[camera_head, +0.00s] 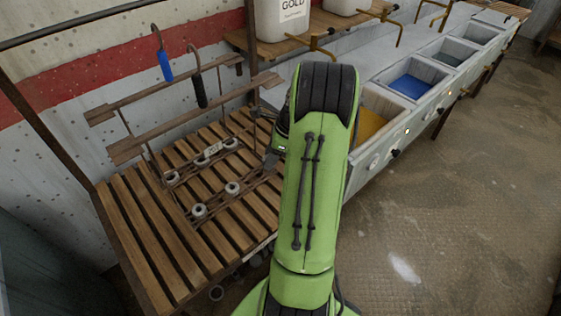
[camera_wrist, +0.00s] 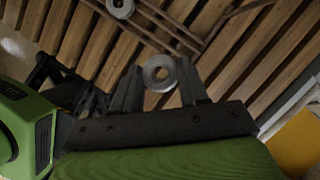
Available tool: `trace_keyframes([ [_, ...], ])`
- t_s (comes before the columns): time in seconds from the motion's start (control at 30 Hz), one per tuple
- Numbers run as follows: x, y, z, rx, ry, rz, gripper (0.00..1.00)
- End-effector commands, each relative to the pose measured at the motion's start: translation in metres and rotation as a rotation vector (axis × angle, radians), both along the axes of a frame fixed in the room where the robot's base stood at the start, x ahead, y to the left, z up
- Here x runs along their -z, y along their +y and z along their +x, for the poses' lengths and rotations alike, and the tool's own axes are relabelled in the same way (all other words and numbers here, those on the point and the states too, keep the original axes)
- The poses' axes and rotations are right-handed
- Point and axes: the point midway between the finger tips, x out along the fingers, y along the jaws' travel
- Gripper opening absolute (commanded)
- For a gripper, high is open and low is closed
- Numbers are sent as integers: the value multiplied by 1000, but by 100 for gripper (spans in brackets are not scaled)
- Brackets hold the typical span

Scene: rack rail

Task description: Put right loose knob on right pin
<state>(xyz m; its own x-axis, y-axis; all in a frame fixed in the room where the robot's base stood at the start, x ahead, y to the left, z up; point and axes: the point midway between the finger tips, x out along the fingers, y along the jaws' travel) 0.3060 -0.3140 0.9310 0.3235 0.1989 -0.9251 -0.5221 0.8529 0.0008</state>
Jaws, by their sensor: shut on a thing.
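My gripper (camera_wrist: 160,86) is shut on a grey round knob (camera_wrist: 160,72) with a hole in its middle, held between the two dark fingertips above the slatted table. In the head view my arm hides most of the gripper and the held knob. Other pale round knobs sit on the metal rack on the table: front ones (camera_head: 199,211) and (camera_head: 232,188), and back ones (camera_head: 172,177) and (camera_head: 231,143). In the wrist view one knob (camera_wrist: 120,7) shows at the top edge. I cannot make out a bare right pin.
The wooden slatted table (camera_head: 150,250) has gaps between slats. A trough with a yellow bin (camera_head: 368,124) and blue bin (camera_head: 411,87) runs along the right.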

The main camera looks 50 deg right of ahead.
Motion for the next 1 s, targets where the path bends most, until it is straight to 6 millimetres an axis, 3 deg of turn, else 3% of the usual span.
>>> trace_keyframes([
  [0.5, 33, -12, 42, 62, -2, 2, 13],
  [0.7, 44, -12, 40, 63, -2, 3, 13],
  [1.0, 46, -12, 40, 63, -3, 1, 13],
])
